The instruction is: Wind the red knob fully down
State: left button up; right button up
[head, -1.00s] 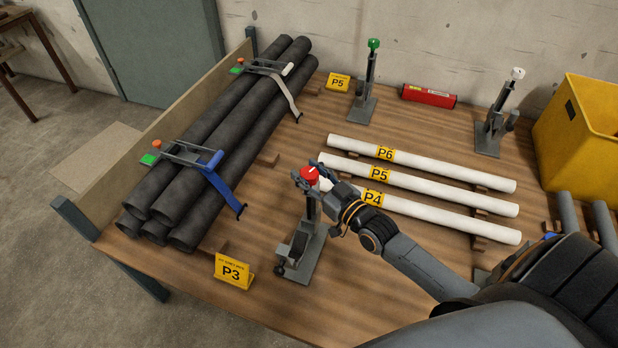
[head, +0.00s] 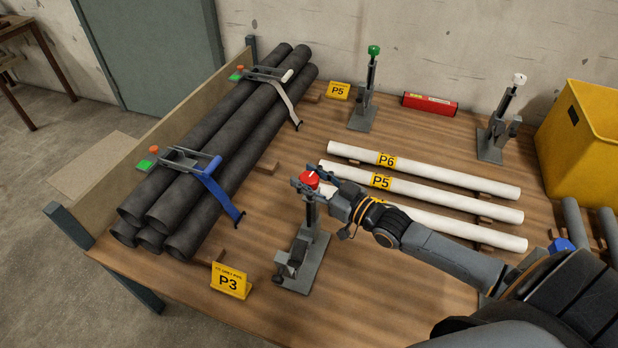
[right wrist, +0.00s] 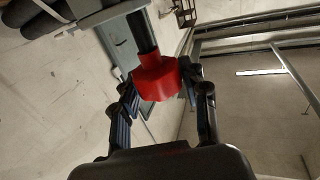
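The red knob (head: 310,180) tops an upright spindle on a grey clamp stand (head: 304,258) near the table's front edge. A small white mark shows on its top. My right gripper (head: 309,182) reaches it from the right, with a finger on either side. In the right wrist view the red knob (right wrist: 158,76) sits between the two finger pads (right wrist: 158,86), which appear to touch its sides. The dark spindle runs away from it there. The stand's jaw is partly shaded, and I cannot tell what it grips. My left gripper is not in view.
White pipes (head: 420,187) lie right of the stand, partly behind my right arm. Strapped black pipes (head: 190,195) lie left. A P3 sign (head: 230,281) stands front left. Green-knobbed (head: 374,50) and white-knobbed (head: 519,79) stands are at the back, a yellow bin (head: 585,140) right.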

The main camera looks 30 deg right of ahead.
jog(key=o, duration=0.3)
jog(key=shift+o, duration=0.2)
jog(key=v, duration=1.2)
dwell(0.4)
